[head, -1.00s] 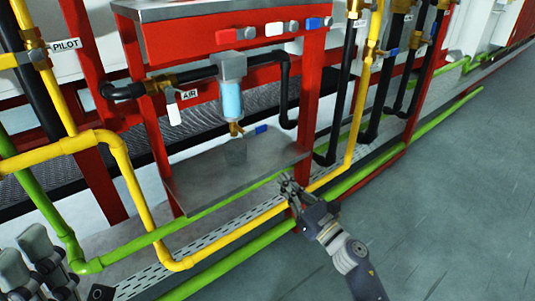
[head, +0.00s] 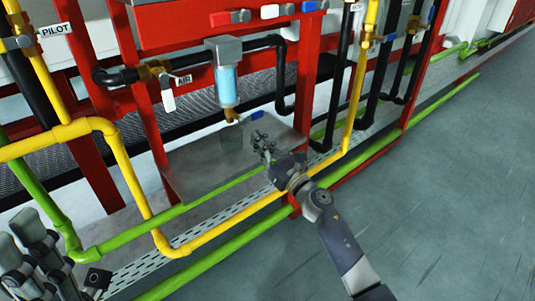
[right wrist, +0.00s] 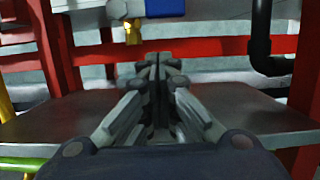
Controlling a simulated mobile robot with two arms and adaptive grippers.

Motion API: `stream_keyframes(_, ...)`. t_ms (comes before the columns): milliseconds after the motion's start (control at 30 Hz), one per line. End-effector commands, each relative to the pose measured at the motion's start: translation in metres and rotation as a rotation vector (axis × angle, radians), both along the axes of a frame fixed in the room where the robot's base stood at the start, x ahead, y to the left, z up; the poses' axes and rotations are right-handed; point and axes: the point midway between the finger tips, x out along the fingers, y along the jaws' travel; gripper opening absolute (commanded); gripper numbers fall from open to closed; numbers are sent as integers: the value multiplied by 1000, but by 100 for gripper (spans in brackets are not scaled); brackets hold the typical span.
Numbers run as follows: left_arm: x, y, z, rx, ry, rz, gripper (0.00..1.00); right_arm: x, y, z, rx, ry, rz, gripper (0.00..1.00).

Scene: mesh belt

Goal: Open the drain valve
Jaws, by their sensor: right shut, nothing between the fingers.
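The drain valve is a small brass fitting (head: 231,115) under the blue filter bowl (head: 226,86), with a blue lever (head: 257,115) to its right. In the right wrist view the blue lever (right wrist: 160,9) is at the top edge, partly cut off, beside the brass fitting (right wrist: 133,32). My right gripper (head: 259,143) is shut and empty, over the shelf, just below the lever and apart from it. Its closed fingers show in the right wrist view (right wrist: 158,68). Grey parts of my left gripper (head: 30,235) are at the lower left, far from the valve; their opening is unclear.
A white AIR valve handle (head: 168,99) hangs to the left. Yellow pipe (head: 205,237) and green pipe (head: 215,190) run in front. Open floor (head: 440,200) lies to the right.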

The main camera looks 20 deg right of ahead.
Motion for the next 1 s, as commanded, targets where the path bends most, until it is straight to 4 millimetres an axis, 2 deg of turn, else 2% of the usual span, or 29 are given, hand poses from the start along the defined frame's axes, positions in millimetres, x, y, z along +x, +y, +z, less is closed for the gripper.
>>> stream_keyframes(33,0,0,1,-1,21,-1,40,0,-1,12,-3,-1,-2,0)
stream_keyframes(200,-1,0,5,0,23,-2,40,-1,-1,24,-1,0,-1,0)
stream_keyframes(1000,-1,0,-2,2,27,-3,40,0,-3,26,-59,-21,0,0)
